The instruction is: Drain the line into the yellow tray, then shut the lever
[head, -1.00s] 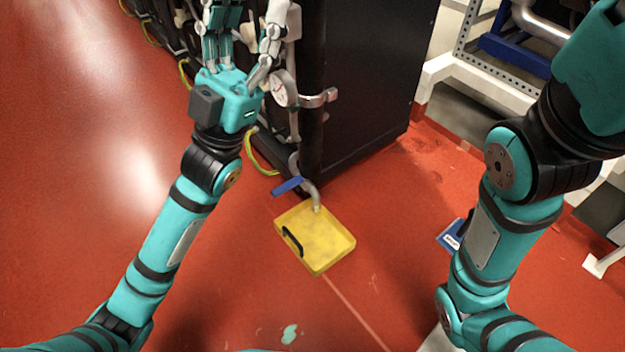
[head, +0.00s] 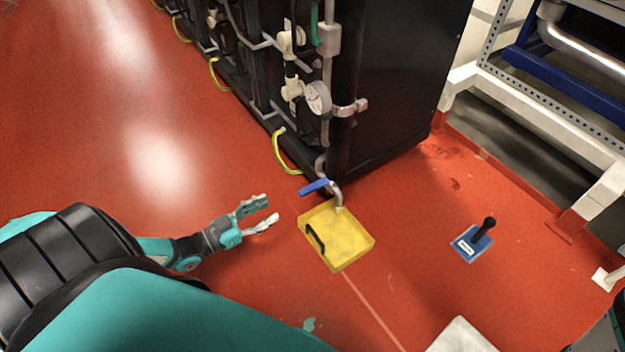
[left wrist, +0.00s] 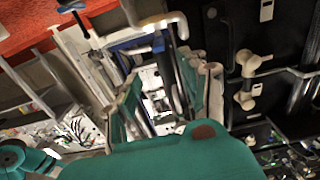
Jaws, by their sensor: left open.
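The yellow tray (head: 352,238) lies on the red floor below the drain pipe (head: 337,193), whose end hangs over the tray's back edge. A black handle (head: 315,238) is on the tray's left side. No liquid can be made out in the tray. The blue lever (head: 314,187) sits on the pipe and sticks out to the left, across it. My left gripper (head: 269,211) is open and empty, left of the tray and apart from tray and lever. Its spread fingers show in the left wrist view (left wrist: 168,88). My right gripper is out of view.
A black cabinet (head: 395,90) with pipes and a round gauge (head: 318,97) stands behind the tray. A blue plate with a black upright knob (head: 485,230) is on the floor to the right. A white frame (head: 580,150) stands at the right. Floor on the left is clear.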

